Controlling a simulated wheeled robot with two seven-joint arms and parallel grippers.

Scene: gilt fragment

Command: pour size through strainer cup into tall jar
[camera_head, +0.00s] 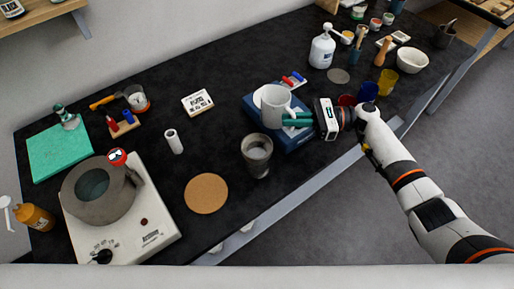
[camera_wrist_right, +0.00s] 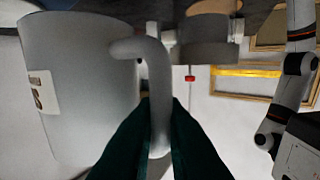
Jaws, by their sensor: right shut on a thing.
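My right gripper (camera_head: 290,118) comes in from the right in the head view, with green fingers shut on the handle of a grey-white mug (camera_head: 275,106). In the wrist view the fingers (camera_wrist_right: 160,125) close on the handle, and the mug (camera_wrist_right: 85,85) fills the left side with a small label on it. The mug is over a blue box-like stand (camera_head: 297,138); whether it touches cannot be told. A tall grey metal vessel (camera_head: 257,160), probably the tall jar, stands in front and left of it. Whether its top holds a strainer cup is unclear. My left gripper is not seen.
A grey pot (camera_head: 98,205) sits on a white hotplate (camera_head: 160,230) at left. A cork mat (camera_head: 206,194) lies by the vessel; a small white cylinder (camera_head: 173,141) stands behind.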

